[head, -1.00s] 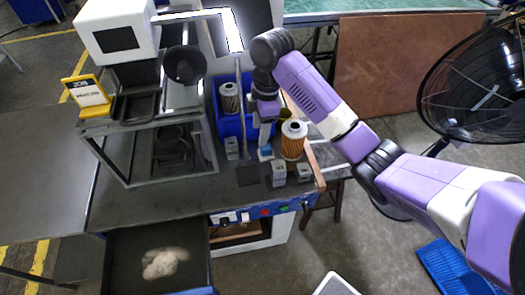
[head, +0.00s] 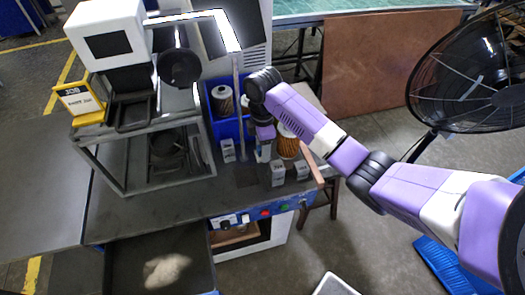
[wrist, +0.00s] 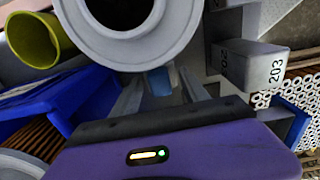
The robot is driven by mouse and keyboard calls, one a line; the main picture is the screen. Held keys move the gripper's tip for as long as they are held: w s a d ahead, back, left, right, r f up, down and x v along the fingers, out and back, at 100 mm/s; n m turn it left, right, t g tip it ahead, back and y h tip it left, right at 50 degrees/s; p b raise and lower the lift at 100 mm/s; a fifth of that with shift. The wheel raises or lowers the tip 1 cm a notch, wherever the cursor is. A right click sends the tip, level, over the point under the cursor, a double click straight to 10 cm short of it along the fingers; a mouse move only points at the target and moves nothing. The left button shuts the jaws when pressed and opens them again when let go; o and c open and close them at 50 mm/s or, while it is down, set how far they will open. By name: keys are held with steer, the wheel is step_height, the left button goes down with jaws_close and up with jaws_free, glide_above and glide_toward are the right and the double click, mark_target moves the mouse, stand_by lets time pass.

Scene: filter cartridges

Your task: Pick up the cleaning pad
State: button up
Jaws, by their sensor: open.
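My gripper (wrist: 160,92) points down over the bench; its two grey fingers are apart. A small blue block (wrist: 160,80), probably the cleaning pad, shows between and just beyond the fingertips in the wrist view. I cannot tell whether the fingers touch it. In the head view my gripper (head: 263,150) is low over the bench between the small grey blocks, and it hides the blue block there.
An orange pleated filter cartridge (head: 288,143) stands close right of my gripper. Grey numbered blocks (head: 278,174) stand nearby, one (wrist: 255,65) close to the fingers. A blue bin (head: 229,132) holds another cartridge. A pale heap (head: 166,269) lies in the open drawer.

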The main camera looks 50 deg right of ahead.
steer(key=shift+f, duration=0.1)
steer(key=shift+c, duration=0.2)
jaws_close()
step_height(320, 180, up, 20)
steer(key=p, duration=0.4)
stand_by(0.4)
